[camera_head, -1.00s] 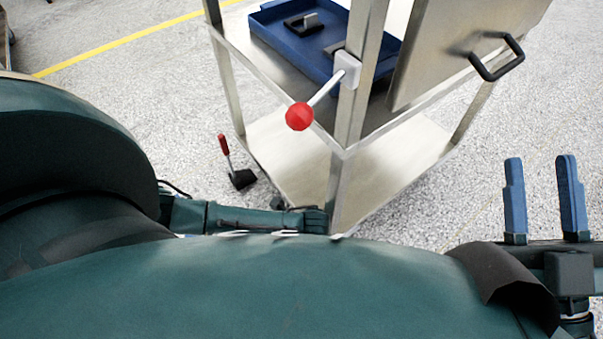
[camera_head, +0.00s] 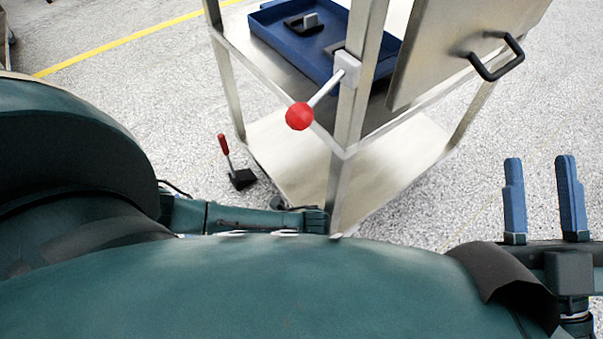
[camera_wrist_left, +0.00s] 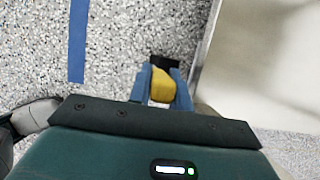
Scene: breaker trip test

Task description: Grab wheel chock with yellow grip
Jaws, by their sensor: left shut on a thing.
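In the left wrist view, the yellow grip (camera_wrist_left: 161,86) of a wheel chock sits between the blue fingers of my left gripper (camera_wrist_left: 160,92). The gripper is shut on it. A black part (camera_wrist_left: 164,61) shows just beyond the yellow grip; the rest of the chock is hidden. In the head view my left forearm reaches low toward the cart's near leg, and the gripper itself is not clearly seen. My right gripper (camera_head: 543,200) is at the right edge, its blue fingers apart and empty, pointing up.
A metal cart (camera_head: 345,150) stands ahead, its near leg close to my left arm. A red-knobbed lever (camera_head: 300,116) juts from it. A blue tray (camera_head: 290,42) is on its upper shelf. A black chock with a red grip (camera_head: 241,179) lies on the floor left of the cart.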

